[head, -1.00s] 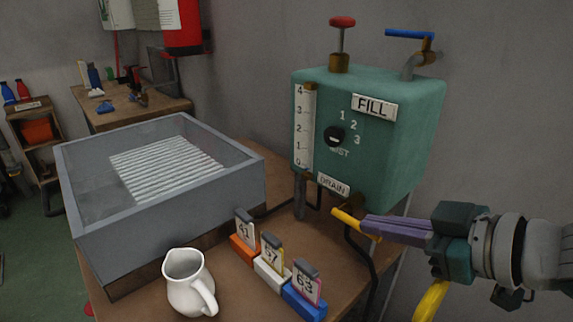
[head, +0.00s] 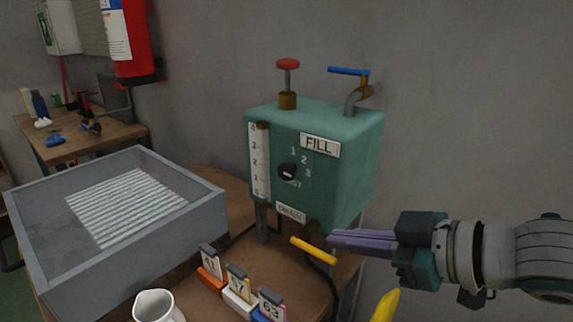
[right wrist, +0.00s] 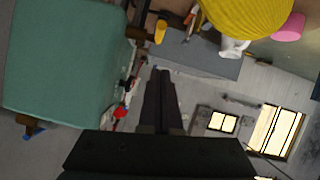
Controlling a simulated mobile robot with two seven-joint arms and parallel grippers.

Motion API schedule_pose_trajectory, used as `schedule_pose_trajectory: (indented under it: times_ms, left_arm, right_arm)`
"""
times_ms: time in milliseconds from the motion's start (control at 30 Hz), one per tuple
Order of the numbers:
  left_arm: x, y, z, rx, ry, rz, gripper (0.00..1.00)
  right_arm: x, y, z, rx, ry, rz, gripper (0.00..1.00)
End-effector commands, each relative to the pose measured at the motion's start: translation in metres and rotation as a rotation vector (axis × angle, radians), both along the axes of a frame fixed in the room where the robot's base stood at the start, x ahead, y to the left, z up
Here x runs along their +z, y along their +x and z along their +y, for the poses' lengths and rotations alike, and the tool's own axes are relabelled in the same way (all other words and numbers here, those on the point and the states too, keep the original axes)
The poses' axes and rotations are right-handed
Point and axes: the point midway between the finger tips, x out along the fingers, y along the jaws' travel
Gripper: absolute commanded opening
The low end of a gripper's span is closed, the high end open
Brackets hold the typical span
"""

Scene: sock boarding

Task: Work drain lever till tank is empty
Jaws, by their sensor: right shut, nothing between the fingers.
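The teal tank (head: 350,165) stands on the wooden bench, with a DRAIN label (head: 290,212) low on its front. The yellow drain lever (head: 312,250) sticks out below the label, slanting down to the right. My right gripper (head: 330,240) has its purple fingers shut and empty, just above the lever's right end; I cannot tell if they touch. In the right wrist view the dark shut fingers (right wrist: 160,85) show beside the tank (right wrist: 60,65). The level gauge (head: 261,160) on the tank is too small to read surely. My left gripper is out of view.
A grey tray (head: 200,210) with a ribbed insert lies left of the tank. Numbered blocks, including a white one (head: 238,291), and a white pitcher (head: 155,308) stand in front. A red-topped plunger (head: 287,70) and blue-handled tap (head: 350,71) rise above the tank.

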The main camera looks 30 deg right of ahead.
Motion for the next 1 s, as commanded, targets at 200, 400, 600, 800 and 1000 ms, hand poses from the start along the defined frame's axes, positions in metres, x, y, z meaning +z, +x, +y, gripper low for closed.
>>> schedule_pose_trajectory:
  times_ms: [200,400,600,800,1000]
  left_arm:
    - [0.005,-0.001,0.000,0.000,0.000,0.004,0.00]
    - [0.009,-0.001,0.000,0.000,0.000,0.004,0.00]
    - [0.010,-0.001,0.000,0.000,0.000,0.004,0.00]
    - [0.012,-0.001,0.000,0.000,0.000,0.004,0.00]
    - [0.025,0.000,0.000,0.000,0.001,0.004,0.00]
  right_arm:
    - [0.009,-0.038,-0.012,0.000,0.000,0.002,0.00]
    - [0.015,-0.062,-0.020,0.000,0.000,-0.001,0.00]
    - [0.018,-0.072,-0.023,0.001,-0.001,-0.003,0.00]
    - [0.017,-0.073,-0.021,-0.021,-0.006,0.015,0.00]
    - [0.010,-0.082,-0.001,-0.172,-0.051,0.191,0.00]
